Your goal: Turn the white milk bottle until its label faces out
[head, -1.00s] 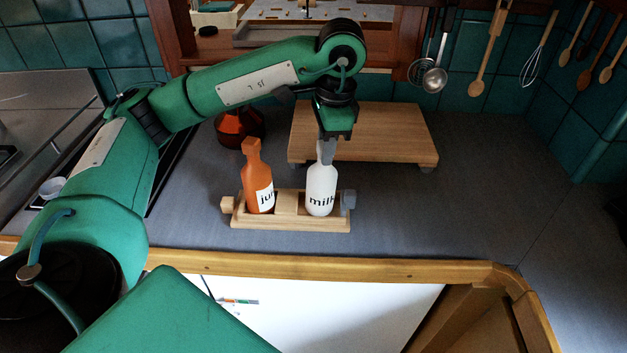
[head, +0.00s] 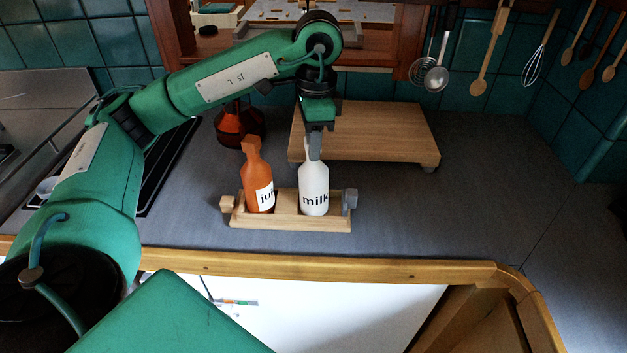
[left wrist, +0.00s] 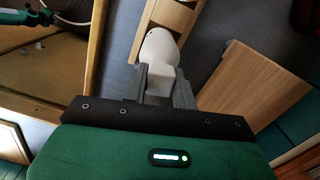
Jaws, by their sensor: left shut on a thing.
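The white milk bottle (head: 314,183) stands upright in the right part of a small wooden holder (head: 291,224). Its dark "milk" lettering shows toward the head camera. My left gripper (head: 314,150) comes down from above and is shut on the bottle's neck, hiding the top of it. In the left wrist view the white bottle (left wrist: 160,48) sits between the grey fingers (left wrist: 163,75). An orange juice bottle (head: 257,180) stands in the left part of the holder, its label turned partly to the right. My right gripper is not in view.
A low wooden board on feet (head: 370,130) stands behind the holder. A dark red-brown vessel (head: 238,122) stands behind the juice bottle. Ladles and spoons hang at the back right. The counter (head: 450,210) to the right is clear.

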